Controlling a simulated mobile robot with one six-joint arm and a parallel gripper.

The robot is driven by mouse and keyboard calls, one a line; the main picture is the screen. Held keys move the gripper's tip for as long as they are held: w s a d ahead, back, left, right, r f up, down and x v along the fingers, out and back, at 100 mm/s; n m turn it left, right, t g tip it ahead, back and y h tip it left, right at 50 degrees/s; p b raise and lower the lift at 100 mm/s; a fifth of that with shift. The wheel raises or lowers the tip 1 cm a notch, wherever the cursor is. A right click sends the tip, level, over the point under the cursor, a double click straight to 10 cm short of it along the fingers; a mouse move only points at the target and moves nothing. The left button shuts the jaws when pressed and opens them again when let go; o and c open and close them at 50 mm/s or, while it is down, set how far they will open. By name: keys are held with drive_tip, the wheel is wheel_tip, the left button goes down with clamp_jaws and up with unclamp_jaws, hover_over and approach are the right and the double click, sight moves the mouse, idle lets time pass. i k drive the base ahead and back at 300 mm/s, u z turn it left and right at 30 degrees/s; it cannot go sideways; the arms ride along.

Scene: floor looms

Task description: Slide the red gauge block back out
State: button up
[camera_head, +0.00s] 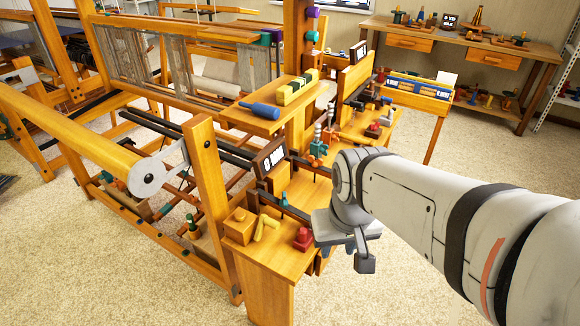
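A small red block with a knob-like top (303,239) sits near the front end of the low wooden bench (272,258). It may be the red gauge block, but it is too small to be sure. My gripper (346,252) hangs just right of it, over the bench's right edge, pointing down. A gap shows between my gripper and the red block. My gripper's fingers are small and partly hidden by its own body, so I cannot tell how far apart they are. Another red piece (373,130) lies farther back along the bench.
A wooden block (240,226) and a yellow piece (265,227) stand left of the red block. A shelf with a blue tool (259,109) overhangs. Carpet at lower left is clear.

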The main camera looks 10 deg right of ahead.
sight(303, 239)
drive_tip(key=z, duration=2.55)
drive_tip(key=k, duration=1.6)
drive_tip(key=u, duration=0.7)
drive_tip(key=i, duration=1)
drive_tip(key=u, duration=0.05)
